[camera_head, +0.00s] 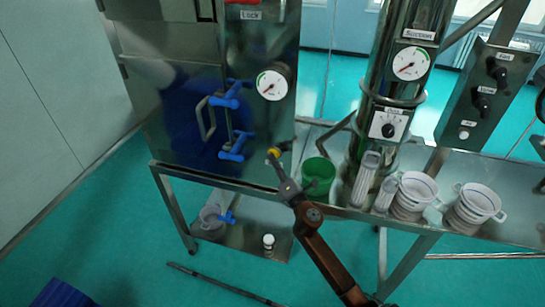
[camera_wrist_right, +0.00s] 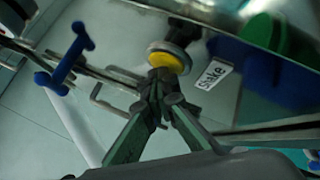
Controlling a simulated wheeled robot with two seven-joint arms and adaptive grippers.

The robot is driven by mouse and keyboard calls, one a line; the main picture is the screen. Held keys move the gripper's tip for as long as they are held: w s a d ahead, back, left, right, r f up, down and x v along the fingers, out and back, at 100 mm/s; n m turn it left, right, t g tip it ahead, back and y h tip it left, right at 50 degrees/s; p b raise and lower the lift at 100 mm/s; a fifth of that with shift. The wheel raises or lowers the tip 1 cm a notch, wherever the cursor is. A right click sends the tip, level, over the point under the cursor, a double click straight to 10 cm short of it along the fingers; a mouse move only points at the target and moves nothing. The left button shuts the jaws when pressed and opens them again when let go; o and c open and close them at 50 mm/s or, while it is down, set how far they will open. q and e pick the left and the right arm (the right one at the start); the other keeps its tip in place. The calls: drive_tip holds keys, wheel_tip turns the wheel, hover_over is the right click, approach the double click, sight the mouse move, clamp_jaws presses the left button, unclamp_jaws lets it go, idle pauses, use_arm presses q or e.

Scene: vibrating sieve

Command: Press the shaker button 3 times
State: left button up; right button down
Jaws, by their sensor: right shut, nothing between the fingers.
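The shaker button (camera_head: 274,152) is a round yellow button on the front of the steel cabinet, near its lower right. In the right wrist view the button (camera_wrist_right: 165,57) has a yellow face and a metal collar, with a label reading "Shake" (camera_wrist_right: 214,74) beside it. My right gripper (camera_head: 280,166) is shut and empty, with its tips at the button. In the right wrist view the shut fingertips (camera_wrist_right: 161,80) overlap the button's lower edge. I cannot tell whether they touch or press it. My left gripper is not in view.
Blue handles (camera_head: 236,146) stick out of the cabinet door to the left. A green cup (camera_head: 318,176) stands on the steel table just right of my gripper. White sieve stacks (camera_head: 414,196) stand farther right. A gauge (camera_head: 272,85) sits above the button.

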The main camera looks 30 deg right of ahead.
drive_tip(key=shift+s, duration=0.1)
drive_tip(key=shift+s+a, duration=0.7)
drive_tip(key=shift+a, duration=0.15)
drive_tip(key=shift+a+p, duration=0.1)
drive_tip(key=shift+p, duration=0.2)
drive_tip(key=s+a, duration=0.3)
drive_tip(key=shift+s+a+p, duration=0.1)
drive_tip(key=shift+a+p, duration=0.25)
idle(0.3)
